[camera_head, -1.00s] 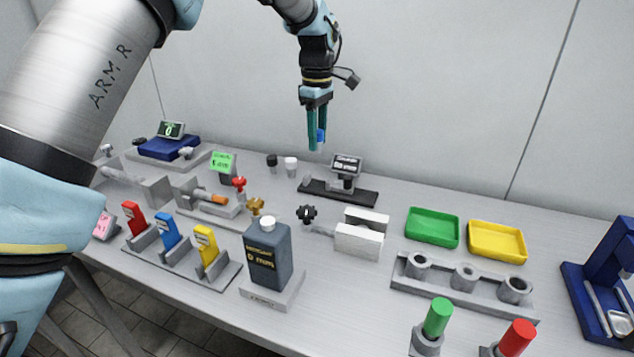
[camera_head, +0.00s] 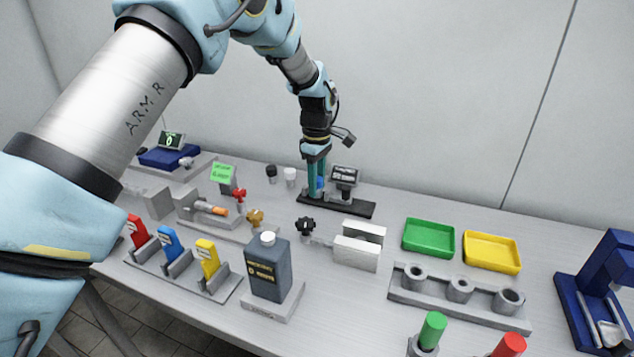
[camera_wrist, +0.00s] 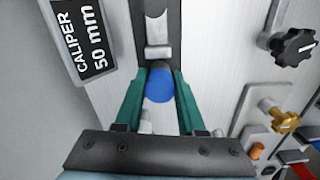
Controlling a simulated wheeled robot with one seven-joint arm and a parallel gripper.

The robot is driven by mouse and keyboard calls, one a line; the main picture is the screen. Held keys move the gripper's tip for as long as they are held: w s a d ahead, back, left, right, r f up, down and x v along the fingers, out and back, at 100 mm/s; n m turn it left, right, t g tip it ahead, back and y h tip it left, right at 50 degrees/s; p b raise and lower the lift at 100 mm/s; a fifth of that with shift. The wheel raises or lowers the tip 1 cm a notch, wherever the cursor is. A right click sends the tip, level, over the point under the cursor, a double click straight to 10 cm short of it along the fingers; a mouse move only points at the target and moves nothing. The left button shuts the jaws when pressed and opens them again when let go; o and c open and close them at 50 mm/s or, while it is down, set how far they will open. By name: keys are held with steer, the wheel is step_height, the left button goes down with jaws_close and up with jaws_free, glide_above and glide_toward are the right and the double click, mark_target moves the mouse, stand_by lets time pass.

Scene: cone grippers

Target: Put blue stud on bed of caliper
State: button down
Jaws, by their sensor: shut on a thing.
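The blue stud (camera_wrist: 160,86) is between the teal fingers of my gripper (camera_wrist: 160,95) in the wrist view, with its blue round end toward the camera. In the head view my gripper (camera_head: 316,182) points down at the left part of the caliper, and a bit of the blue stud (camera_head: 320,183) shows between the fingers. The caliper has a dark bed (camera_head: 352,207) and a display (camera_head: 344,176); in the wrist view the display (camera_wrist: 85,38) reads "CALIPER 50 mm". A grey jaw (camera_wrist: 157,30) stands on the bed beyond the stud. Whether the stud touches the bed is hidden.
A white-capped post (camera_head: 290,177) and a dark-capped one (camera_head: 271,173) stand left of the caliper. A black knob (camera_head: 305,225) and a pale block vise (camera_head: 357,252) are in front. Green (camera_head: 428,252) and yellow (camera_head: 491,267) trays lie to the right.

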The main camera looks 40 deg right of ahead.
steer(key=shift+f, duration=0.15)
steer(key=c, duration=0.5)
jaws_free()
step_height(320, 180, up, 12)
steer(key=b, duration=0.2)
steer(key=shift+r, duration=0.2)
steer(key=shift+w, duration=0.1)
